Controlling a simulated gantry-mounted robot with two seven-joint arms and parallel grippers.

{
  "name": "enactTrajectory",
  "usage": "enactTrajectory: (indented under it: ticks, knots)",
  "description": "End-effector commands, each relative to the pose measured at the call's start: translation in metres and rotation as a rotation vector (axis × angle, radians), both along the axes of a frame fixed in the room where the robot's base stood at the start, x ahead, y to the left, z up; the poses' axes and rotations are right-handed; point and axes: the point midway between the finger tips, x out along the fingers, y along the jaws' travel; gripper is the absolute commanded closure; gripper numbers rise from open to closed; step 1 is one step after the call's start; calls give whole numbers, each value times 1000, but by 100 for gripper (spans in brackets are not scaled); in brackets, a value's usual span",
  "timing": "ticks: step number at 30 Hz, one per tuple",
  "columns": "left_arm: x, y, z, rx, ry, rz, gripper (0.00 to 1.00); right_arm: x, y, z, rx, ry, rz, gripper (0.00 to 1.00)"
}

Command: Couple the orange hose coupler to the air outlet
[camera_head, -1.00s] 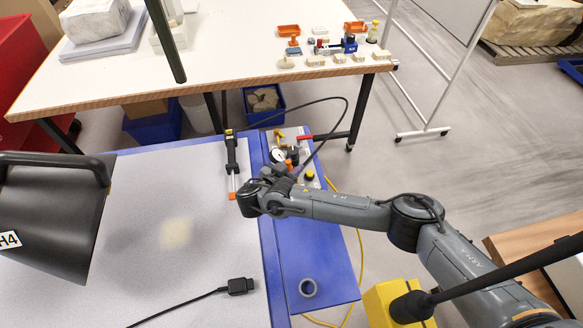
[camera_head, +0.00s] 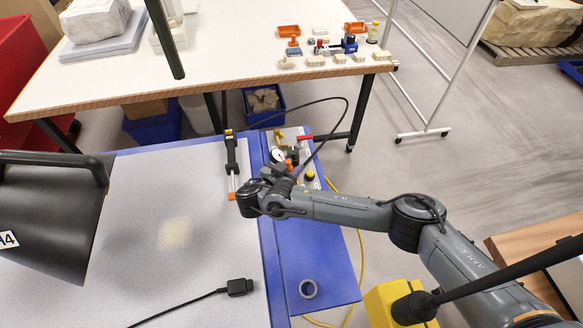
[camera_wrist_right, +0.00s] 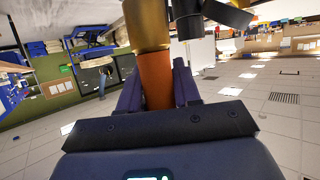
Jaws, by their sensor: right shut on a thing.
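My right gripper (camera_head: 279,178) is over the blue edge of the bench, beside the panel of air fittings. In the right wrist view, my right gripper (camera_wrist_right: 158,92) has its two dark fingers shut on the orange hose coupler (camera_wrist_right: 156,78). The orange coupler (camera_head: 289,163) shows as a small patch in the head view. A brass cylinder (camera_wrist_right: 146,25) lies in line with its far end. It may be the air outlet, but I cannot tell whether the two are joined. A black hose (camera_head: 344,105) loops from near the gripper towards the tool at left. My left gripper is out of view.
A black tool (camera_head: 231,155) with a yellow top and orange tip lies left of the gripper. A gauge (camera_head: 277,155) and red handle (camera_head: 305,137) are close by. The grey mat's middle is clear.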

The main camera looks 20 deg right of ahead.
Motion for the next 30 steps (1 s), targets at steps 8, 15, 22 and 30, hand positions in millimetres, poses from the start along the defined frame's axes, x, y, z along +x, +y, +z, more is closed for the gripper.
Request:
enactTrajectory:
  ticks: [8, 15, 22, 30]
  knots:
    - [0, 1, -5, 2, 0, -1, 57, 0, 0, -5, 0, 0, -1, 100]
    - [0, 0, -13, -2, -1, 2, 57, 0, 0, -15, -1, 0, -1, 100]
    - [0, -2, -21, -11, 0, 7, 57, 0, 0, -24, -1, 0, -1, 100]
    - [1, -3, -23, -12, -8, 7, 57, 0, 0, -30, 0, 0, -1, 100]
